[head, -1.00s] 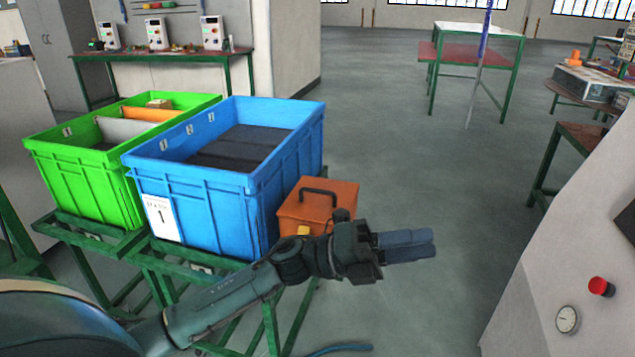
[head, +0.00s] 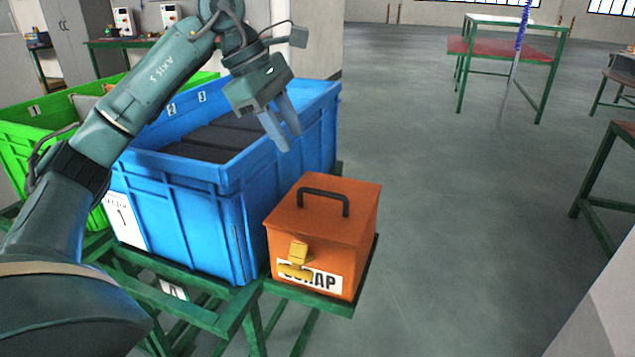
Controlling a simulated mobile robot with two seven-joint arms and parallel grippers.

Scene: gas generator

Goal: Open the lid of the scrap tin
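The scrap tin (head: 310,250) is an orange box with a dark handle (head: 323,199) on its lid and a yellow latch (head: 298,257) on its front, above a partly covered SCRAP label. Its lid is closed. It stands on a green metal stand, right of the blue crate. My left gripper (head: 283,137) hangs over the right part of the blue crate, up and left of the tin, fingers pointing down. A gap shows between its fingers and they hold nothing. My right gripper is not in view.
The blue crate (head: 190,225) with dark contents stands directly left of the tin. A green crate (head: 25,140) stands further left. The green stand (head: 350,300) carries the tin. Open floor (head: 440,230) lies to the right, with a table (head: 505,50) far back.

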